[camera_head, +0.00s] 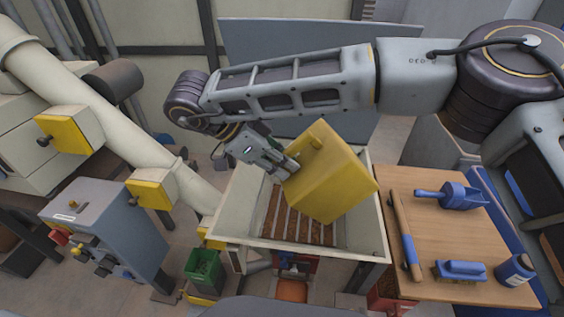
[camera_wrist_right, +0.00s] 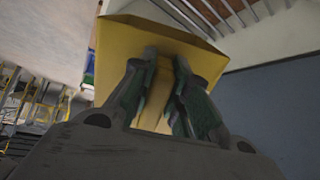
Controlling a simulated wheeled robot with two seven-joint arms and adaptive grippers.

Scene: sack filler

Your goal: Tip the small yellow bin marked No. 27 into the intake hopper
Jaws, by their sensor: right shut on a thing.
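The small yellow bin (camera_head: 328,180) is tilted above the intake hopper (camera_head: 372,222) in the head view. Its number mark does not show. My right gripper (camera_head: 287,168) is shut on the bin at its upper left side. In the right wrist view, the two fingers of the gripper (camera_wrist_right: 160,95) close on a yellow part of the bin (camera_wrist_right: 125,45). The hopper is a cream, open-topped box with a bar grate and brown material under the bars. The bin hides part of the grate, and what is inside the bin does not show. My left gripper is not in view.
A grey control box (camera_head: 105,235) and green crate (camera_head: 203,268) stand left.

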